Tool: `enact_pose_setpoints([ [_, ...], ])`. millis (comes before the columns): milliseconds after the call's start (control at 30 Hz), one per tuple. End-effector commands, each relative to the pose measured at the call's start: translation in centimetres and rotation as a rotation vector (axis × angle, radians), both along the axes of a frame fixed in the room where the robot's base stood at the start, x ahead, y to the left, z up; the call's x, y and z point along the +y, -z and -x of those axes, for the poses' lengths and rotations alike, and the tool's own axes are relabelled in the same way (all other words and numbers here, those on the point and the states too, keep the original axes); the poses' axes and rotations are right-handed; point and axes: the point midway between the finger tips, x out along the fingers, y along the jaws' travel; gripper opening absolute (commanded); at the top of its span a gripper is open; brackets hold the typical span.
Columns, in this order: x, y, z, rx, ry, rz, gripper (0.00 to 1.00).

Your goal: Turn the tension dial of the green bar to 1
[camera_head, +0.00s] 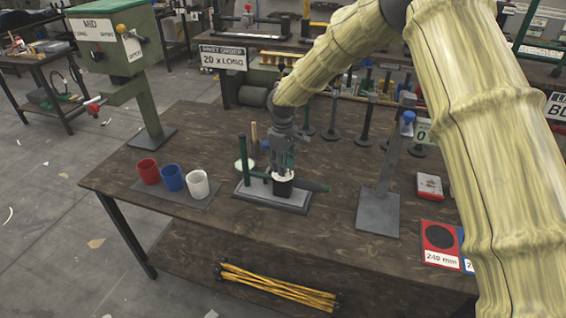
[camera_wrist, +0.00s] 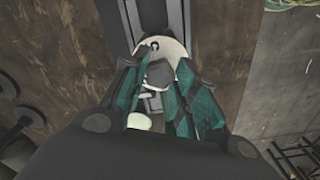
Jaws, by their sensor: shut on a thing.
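The green bar's fixture stands on a grey base plate (camera_head: 262,197) near the front middle of the table. A black round housing (camera_head: 283,189) with a white dial face stands on the plate. My gripper (camera_head: 283,174) points down onto this dial. In the wrist view the white dial face (camera_wrist: 181,49) shows one dark mark near its far edge, too small to read. My teal fingers (camera_wrist: 160,85) are shut on the dark knob at its centre. Part of the face is hidden.
Red (camera_head: 148,171), blue (camera_head: 172,178) and white (camera_head: 197,184) cups stand on a mat at the left. A green press (camera_head: 140,80) stands behind them. A grey post on a square base (camera_head: 378,213) stands at the right. Several dark stands fill the back.

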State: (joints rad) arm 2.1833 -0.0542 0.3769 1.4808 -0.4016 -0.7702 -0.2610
Motion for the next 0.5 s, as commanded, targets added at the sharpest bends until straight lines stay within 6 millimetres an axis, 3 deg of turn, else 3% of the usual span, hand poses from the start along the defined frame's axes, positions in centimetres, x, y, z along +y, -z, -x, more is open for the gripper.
enact_pose_setpoints([
  [500,-0.01,-0.03,0.01,0.0,-0.182,0.0,0.04],
])
